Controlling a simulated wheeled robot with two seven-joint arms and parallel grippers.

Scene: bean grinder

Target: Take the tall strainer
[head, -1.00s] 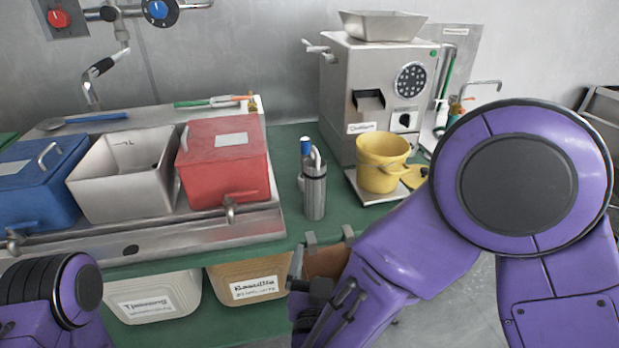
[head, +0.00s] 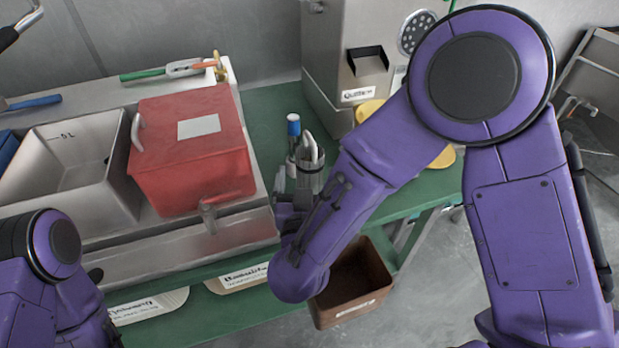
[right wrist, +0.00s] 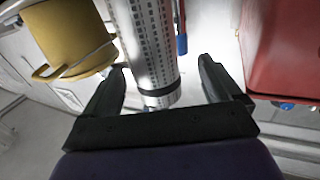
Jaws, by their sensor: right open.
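The tall strainer (head: 309,178) is a slim metal cylinder with handles or utensils sticking up, standing on the green table right of the red box. It also shows in the right wrist view (right wrist: 147,42) as a perforated metal tube with a dark band near its end. My right gripper (right wrist: 162,75) is open, with one finger on each side of the strainer and visible gaps to both. In the head view my right gripper (head: 297,186) is partly hidden by my forearm. My left gripper is out of view; only part of that arm shows at lower left.
The red lidded box (head: 190,160) stands close left of the strainer, beside an open metal bin (head: 70,185). The metal grinder (head: 325,60) stands behind to the right. A yellow bucket (right wrist: 68,38) is near it. A brown bin (head: 350,290) is below the table edge.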

